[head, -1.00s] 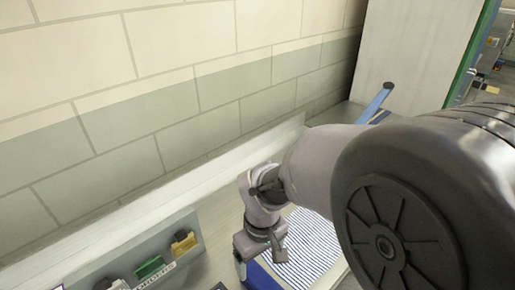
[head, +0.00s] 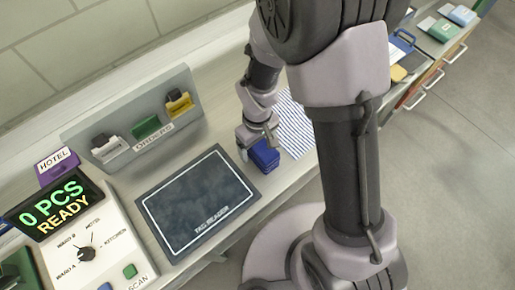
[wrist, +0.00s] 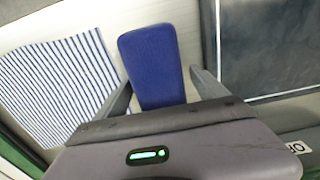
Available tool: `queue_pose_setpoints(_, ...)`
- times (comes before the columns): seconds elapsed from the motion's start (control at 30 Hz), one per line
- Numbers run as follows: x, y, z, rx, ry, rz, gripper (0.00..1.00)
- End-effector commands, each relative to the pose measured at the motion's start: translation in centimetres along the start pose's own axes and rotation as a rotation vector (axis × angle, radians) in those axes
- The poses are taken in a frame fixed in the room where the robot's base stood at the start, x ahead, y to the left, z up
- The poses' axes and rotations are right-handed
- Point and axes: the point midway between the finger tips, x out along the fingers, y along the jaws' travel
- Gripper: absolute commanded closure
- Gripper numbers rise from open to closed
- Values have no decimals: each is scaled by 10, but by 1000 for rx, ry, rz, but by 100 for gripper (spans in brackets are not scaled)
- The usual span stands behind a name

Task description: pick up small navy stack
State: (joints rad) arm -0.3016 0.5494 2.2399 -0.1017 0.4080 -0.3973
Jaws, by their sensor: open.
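The small navy stack (head: 264,155) sits on the counter between the dark tag reader pad and a striped cloth. My gripper (head: 259,141) is right at it, pointing down, and my arm comes in from above. In the wrist view the navy stack (wrist: 152,66) lies between the two spread fingers of my gripper (wrist: 160,88). One finger is on each side, and a gap shows beside the right one. The near end of the stack is hidden by my gripper's body. I cannot tell whether either finger touches it.
The striped cloth (head: 294,124) lies just right of the stack, and also shows in the wrist view (wrist: 58,85). The tag reader (head: 199,205) is to the left. An orders rack (head: 133,128) stands behind. A scan console (head: 84,250) with a display is at the lower left.

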Motion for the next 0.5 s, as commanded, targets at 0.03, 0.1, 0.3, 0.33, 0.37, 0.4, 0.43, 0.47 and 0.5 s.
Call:
queue_pose_setpoints(0.03,6,0,0,0,0,0,18)
queue_pose_setpoints(0.1,7,0,0,0,1,0,18)
queue_pose_setpoints(0.3,5,0,0,0,1,0,28)
queue_pose_setpoints(0.33,5,0,0,0,1,0,34)
queue_pose_setpoints(0.37,5,0,0,0,1,0,40)
queue_pose_setpoints(0.4,5,0,0,0,1,0,48)
queue_pose_setpoints(0.43,5,0,0,0,1,0,54)
queue_pose_setpoints(0.47,5,0,0,0,1,0,59)
queue_pose_setpoints(0.5,5,0,0,0,1,0,67)
